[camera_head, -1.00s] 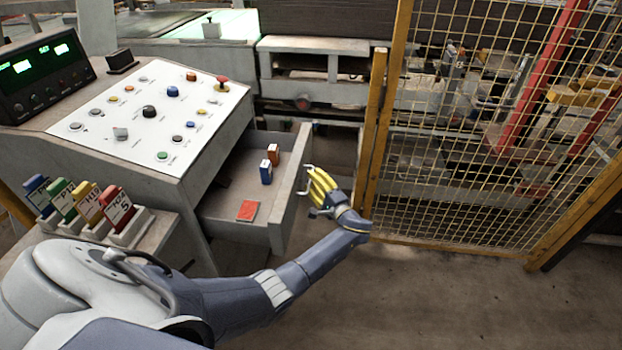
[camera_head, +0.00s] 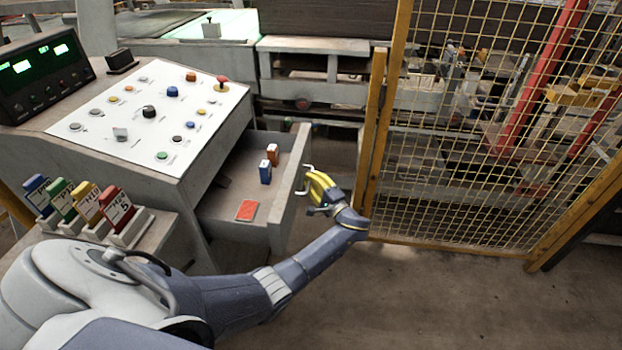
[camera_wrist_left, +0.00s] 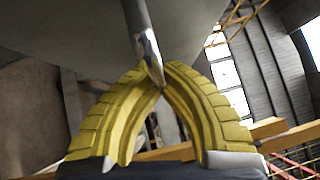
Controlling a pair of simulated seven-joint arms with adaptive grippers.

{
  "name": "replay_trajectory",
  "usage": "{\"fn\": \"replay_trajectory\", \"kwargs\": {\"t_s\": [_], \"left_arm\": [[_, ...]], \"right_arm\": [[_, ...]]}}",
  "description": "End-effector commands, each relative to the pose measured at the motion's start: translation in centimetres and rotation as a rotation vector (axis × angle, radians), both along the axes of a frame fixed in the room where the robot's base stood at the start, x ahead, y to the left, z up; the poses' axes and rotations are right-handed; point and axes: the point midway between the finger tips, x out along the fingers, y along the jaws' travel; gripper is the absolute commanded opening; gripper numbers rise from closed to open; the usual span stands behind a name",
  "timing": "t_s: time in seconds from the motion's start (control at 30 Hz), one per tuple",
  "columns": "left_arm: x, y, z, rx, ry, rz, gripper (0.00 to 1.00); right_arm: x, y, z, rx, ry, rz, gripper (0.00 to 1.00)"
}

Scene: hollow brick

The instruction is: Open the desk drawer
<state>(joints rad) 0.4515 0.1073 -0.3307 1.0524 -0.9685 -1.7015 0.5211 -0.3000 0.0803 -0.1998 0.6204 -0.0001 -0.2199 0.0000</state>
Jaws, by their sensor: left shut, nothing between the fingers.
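The grey desk drawer (camera_head: 291,190) stands pulled out from the right side of the control desk (camera_head: 190,180). Its metal handle (camera_head: 308,168) is on the outer face of the drawer front. My left gripper (camera_head: 313,176) has yellow fingers and is at the handle, outside the drawer. In the left wrist view, the fingertips (camera_wrist_left: 156,72) meet right by the metal handle bar (camera_wrist_left: 142,35), with the grey drawer front (camera_wrist_left: 60,30) behind. The gripper is shut with nothing held between the fingers. My right gripper is not in view.
In the drawer are a blue box (camera_head: 265,173), an orange box (camera_head: 272,154) and a red flat piece (camera_head: 246,210). A yellow-framed mesh fence (camera_head: 470,170) stands close to the right of my left gripper. Colored labelled blocks (camera_head: 88,205) stand at the left. The floor in front is clear.

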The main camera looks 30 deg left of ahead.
Motion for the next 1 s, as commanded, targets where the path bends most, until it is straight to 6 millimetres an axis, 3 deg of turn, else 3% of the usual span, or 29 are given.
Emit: {"fn": "replay_trajectory", "kwargs": {"t_s": [0.33, 0.67, 1.0], "left_arm": [[0.1, -0.2, 0.0, 0.000, 0.000, 0.001, 0.00], [1.7, -4.2, 0.0, -0.001, 0.000, 0.001, 0.00], [2.0, -4.7, 0.1, 0.001, -0.001, 0.001, 0.00]], "right_arm": [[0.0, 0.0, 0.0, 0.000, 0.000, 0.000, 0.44], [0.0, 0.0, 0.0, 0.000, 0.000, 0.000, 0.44], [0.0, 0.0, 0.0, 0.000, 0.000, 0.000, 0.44]]}}
